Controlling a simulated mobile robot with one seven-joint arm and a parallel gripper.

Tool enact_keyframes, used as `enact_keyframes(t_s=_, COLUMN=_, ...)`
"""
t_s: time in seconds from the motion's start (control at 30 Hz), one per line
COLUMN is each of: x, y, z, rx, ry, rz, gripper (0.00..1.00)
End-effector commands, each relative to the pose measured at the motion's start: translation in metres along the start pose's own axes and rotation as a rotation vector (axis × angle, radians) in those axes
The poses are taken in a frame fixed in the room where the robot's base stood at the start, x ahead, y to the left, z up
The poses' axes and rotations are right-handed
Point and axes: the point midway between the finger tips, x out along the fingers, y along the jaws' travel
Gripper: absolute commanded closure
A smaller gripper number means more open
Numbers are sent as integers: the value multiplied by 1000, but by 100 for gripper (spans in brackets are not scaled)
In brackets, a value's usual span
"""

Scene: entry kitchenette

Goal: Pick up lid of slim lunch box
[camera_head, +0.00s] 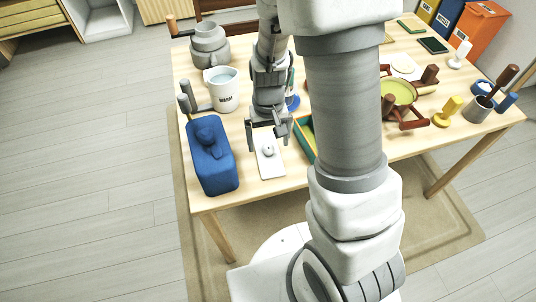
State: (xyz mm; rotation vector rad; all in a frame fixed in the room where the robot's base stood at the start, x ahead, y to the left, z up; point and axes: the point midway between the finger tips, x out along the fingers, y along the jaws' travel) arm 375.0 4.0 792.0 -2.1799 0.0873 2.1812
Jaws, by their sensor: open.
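A slim white rectangular lid (270,171) with a small round grey knob lies flat on the wooden table near its front edge. I take it to be the lunch box lid. My gripper (267,137) points down over the back end of the lid, its fingers apart and nothing between them. The fingers are close to the knob, but I cannot tell the exact height above it.
A blue box-like container (214,170) stands close left of the lid. Behind it are a white labelled pitcher (224,97) and a grey pot (209,50). Right of my arm are a green-filled pan (398,92), a yellow object (448,111) and a utensil cup (478,109).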

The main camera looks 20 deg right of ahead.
Motion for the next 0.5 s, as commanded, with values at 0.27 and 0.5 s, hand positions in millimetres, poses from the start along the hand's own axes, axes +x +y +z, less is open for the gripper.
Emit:
enact_keyframes(t_s=0.27, x=18, y=1, z=2, rx=0, ry=-2, rz=0, gripper=0)
enact_keyframes(t_s=0.5, x=54, y=4, z=6, rx=0, ry=-3, rz=1, gripper=0)
